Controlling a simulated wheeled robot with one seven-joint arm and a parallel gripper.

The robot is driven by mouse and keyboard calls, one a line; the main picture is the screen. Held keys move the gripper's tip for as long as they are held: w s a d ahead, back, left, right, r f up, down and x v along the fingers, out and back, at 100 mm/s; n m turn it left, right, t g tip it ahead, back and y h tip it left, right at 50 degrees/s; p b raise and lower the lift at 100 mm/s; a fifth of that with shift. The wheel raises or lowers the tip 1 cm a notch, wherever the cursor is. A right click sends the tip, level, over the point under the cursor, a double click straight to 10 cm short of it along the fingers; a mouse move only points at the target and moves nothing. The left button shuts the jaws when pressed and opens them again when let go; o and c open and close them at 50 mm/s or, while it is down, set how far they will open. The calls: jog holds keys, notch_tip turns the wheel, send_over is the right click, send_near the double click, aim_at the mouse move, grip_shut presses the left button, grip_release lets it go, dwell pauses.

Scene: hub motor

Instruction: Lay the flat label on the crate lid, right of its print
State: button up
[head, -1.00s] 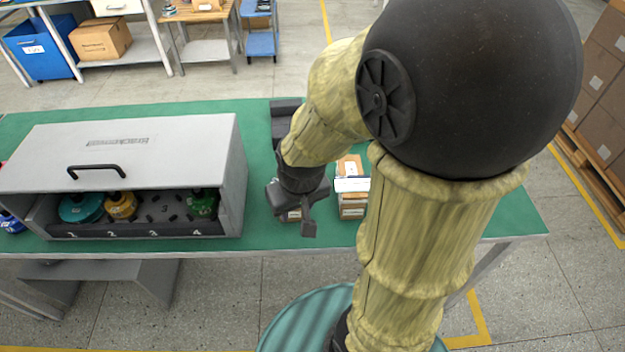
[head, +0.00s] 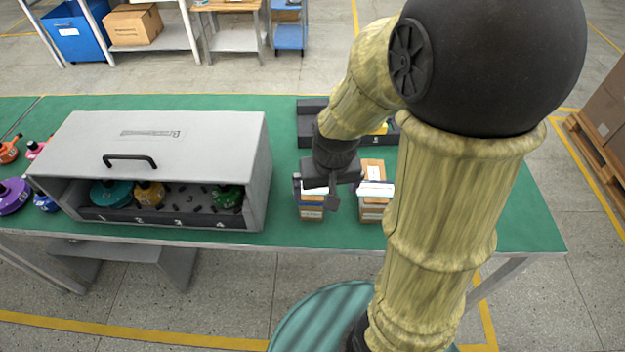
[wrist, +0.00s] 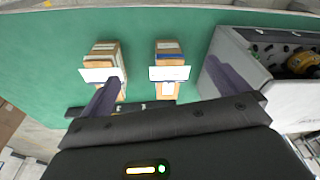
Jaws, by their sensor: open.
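Two small brown crates stand side by side near the front edge of the green bench. In the head view, the left crate (head: 312,213) is partly hidden under my gripper (head: 314,194); the right crate (head: 373,212) is beside it. Each carries a white flat piece on top, wider than the crate: one on the left crate (wrist: 169,73), with a blue edge, and one on the right crate (head: 376,188). I cannot tell which is the label, and the lid print is too small to read.
A grey cabinet (head: 190,135) with a handle and numbered bays holding coloured parts stands to the left. A dark tray (head: 310,125) lies behind my gripper. Coloured parts sit at the bench's far left. Green bench (head: 510,225) is clear at the right.

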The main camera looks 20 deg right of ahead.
jog(key=w+r+m+g+p, duration=0.2)
jog(key=w+r+p, duration=0.4)
jog(key=w+p, duration=0.4)
jog(key=shift+w+r+m, duration=0.15)
jog(key=shift+w+m, duration=0.25)
jog(key=shift+w, duration=0.3)
jog(key=shift+a, duration=0.1)
notch_tip(320, 180, down, 12)
jog(key=p, duration=0.3)
jog(key=shift+p, duration=0.4)
jog(key=shift+f, duration=0.2)
